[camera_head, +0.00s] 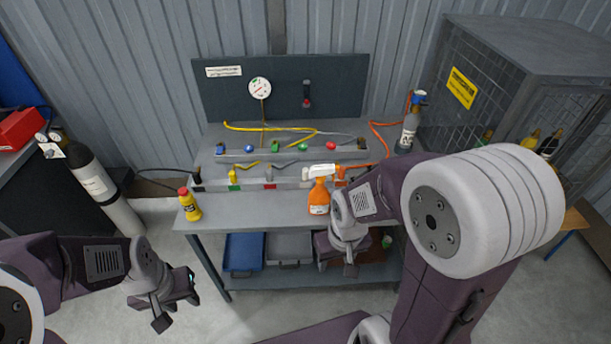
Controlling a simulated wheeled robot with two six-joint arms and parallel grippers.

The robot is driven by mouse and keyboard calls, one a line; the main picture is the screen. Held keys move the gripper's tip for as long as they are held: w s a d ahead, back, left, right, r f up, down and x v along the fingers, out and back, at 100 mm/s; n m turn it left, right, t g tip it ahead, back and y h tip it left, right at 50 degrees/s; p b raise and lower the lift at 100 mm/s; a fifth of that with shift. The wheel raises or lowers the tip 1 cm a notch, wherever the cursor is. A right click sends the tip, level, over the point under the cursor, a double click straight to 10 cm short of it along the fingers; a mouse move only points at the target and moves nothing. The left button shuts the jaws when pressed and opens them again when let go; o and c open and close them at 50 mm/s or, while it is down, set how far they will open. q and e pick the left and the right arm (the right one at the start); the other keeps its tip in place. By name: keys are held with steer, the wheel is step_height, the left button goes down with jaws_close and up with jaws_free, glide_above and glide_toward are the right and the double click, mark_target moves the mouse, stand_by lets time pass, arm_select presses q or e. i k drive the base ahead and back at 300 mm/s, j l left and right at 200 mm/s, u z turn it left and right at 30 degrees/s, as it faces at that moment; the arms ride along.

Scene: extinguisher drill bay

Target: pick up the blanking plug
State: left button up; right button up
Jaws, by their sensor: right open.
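I cannot tell for sure which small part is the blanking plug. Small coloured pieces stand on two rails of the grey bench (258,207): a blue one (250,149), a green one (302,147) and a red one (330,146) on the rear rail, and a yellow one (233,175) among those on the front rail. My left gripper (177,312) hangs left of the bench, below its top, open and empty. My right gripper (348,258) is at the bench's front edge, pointing down, open, with nothing visible in it. My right arm hides the bench's right end.
An orange spray bottle (319,197) stands close beside my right gripper. A yellow bottle (190,204) stands at the bench's left front corner. A grey cylinder (409,130) with an orange hose is at the back right. The front middle of the bench top is clear.

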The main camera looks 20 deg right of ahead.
mark_target(304, 172)
steer(key=i+j, duration=0.15)
steer(key=i, duration=0.25)
steer(key=i+j, duration=0.1)
steer(key=i, duration=0.3)
